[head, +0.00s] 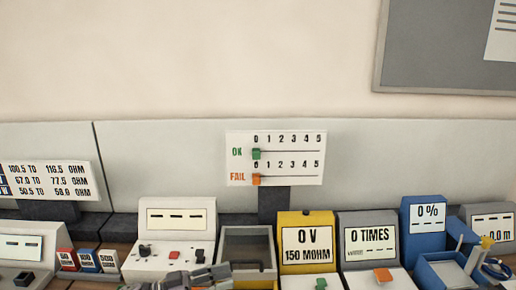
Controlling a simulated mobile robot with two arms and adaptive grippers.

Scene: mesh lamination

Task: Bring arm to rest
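My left gripper (206,277) shows at the bottom edge, a dark grey shape in front of the white meter box and the grey open bin. Most of it and its arm are cut off by the frame, and whether its fingers are apart or together is unclear. I see nothing clearly held in it. My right gripper is not in view.
Along the bench stand a white meter box (178,217), a grey bin (248,231), a yellow device (306,222), a grey counter (368,222) and a blue device (424,240). An OK/FAIL slider board (275,158) stands behind. The space above the devices is free.

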